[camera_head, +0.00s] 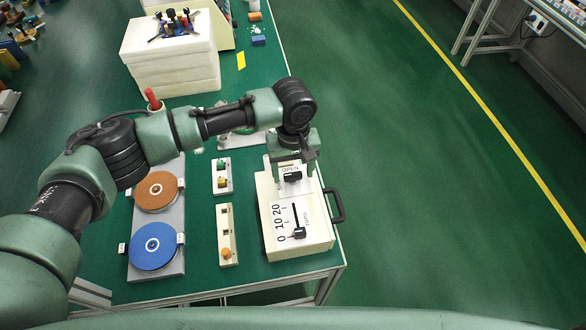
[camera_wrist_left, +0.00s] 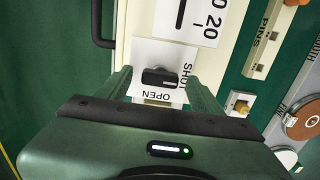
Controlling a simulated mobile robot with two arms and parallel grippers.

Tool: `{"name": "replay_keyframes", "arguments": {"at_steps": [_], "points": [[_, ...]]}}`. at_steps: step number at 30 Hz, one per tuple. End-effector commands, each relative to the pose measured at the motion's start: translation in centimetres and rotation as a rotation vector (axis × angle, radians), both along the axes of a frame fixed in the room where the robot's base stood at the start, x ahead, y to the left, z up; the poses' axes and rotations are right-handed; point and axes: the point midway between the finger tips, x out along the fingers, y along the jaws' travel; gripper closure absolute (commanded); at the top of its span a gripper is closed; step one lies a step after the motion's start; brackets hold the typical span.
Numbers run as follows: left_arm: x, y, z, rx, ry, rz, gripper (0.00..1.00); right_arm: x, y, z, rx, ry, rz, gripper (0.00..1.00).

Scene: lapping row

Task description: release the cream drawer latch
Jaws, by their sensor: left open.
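The cream drawer unit (camera_head: 318,238) stands at the table's right edge, with a black handle (camera_head: 338,206) on its right side. Its latch is a black knob (camera_head: 292,178) on a white plate marked OPEN; in the left wrist view the knob (camera_wrist_left: 160,78) lies crosswise, with SHUT and OPEN lettered around it. I cannot tell which word it points to. My left gripper (camera_head: 293,164) is over the plate, pointing down. In the left wrist view its open fingers (camera_wrist_left: 160,90) stand on either side of the knob, with gaps. My right gripper is not in view.
A 0-10-20 scale with a black slider (camera_head: 298,233) lies in front of the latch. Left of the unit are a cream block with an orange peg (camera_head: 226,253), a smaller block, and brown and blue discs (camera_head: 153,246). A white box (camera_head: 172,72) stands behind.

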Motion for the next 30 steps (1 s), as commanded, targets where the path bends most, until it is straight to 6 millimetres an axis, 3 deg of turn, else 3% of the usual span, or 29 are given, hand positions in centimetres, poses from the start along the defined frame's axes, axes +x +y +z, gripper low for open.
{"name": "replay_keyframes", "arguments": {"at_steps": [3,9,10,20,30], "points": [[0.0,0.0,0.0,0.0,0.0,0.0,0.37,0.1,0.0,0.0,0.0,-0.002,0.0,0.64],[0.0,0.0,0.0,0.001,0.0,0.0,0.93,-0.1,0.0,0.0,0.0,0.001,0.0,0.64],[0.0,0.0,0.0,0.001,0.0,0.0,0.97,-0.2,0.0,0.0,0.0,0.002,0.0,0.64],[-0.1,0.0,0.2,0.0,0.003,-0.048,0.97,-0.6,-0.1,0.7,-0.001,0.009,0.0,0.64],[-0.1,0.0,0.4,0.0,0.005,-0.286,0.97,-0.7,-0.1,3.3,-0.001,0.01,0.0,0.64]]}}
